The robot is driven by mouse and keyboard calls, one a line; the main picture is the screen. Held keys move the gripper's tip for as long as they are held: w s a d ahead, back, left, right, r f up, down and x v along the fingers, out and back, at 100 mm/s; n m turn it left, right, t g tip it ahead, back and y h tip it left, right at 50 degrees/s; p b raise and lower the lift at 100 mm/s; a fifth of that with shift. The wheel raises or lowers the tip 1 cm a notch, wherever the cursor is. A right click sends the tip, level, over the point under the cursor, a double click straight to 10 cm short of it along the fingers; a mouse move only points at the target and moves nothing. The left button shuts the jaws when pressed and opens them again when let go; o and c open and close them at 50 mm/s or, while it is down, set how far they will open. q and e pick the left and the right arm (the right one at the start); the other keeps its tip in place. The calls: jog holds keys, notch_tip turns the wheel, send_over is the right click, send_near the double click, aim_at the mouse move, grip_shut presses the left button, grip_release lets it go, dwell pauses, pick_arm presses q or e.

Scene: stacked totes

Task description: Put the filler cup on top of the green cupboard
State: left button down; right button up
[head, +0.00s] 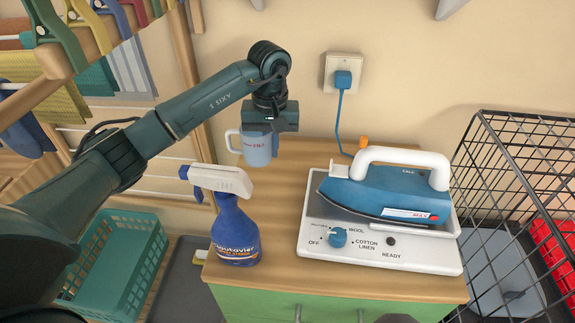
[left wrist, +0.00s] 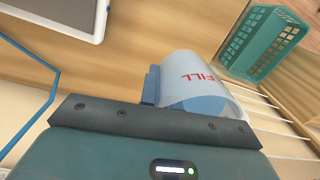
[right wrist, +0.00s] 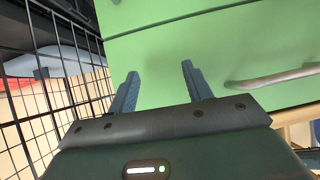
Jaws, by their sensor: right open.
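The filler cup (head: 257,148) is a pale blue cup with red lettering and a handle on its left. My left gripper (head: 272,140) points down at its right side, shut on the cup's wall. The left wrist view shows the cup (left wrist: 200,85) close against the palm, with a blue finger (left wrist: 150,85) along one side; the other finger is mostly hidden. The cup is at the back left of the green cupboard's wooden top (head: 290,170); I cannot tell whether it touches. My right gripper (right wrist: 158,85) is open and empty, facing the green cupboard front (right wrist: 200,50).
A blue spray bottle (head: 235,225) stands at the top's front left. An iron (head: 385,190) on its white station (head: 375,240) fills the right. A black wire cage (head: 520,180) stands right of the cupboard. A teal basket (head: 115,260) is at the lower left, near a drying rack.

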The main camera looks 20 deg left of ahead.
aim_at(273, 175)
pick_arm(q)
jog(key=shift+f+p, duration=0.35)
jog(key=shift+f, duration=2.25)
jog(key=shift+f, duration=0.1)
jog(key=c, duration=1.6)
grip_release()
notch_tip(273, 175, up, 12)
jog(key=shift+d+r+b, duration=0.1)
jog(key=shift+b, duration=0.65)
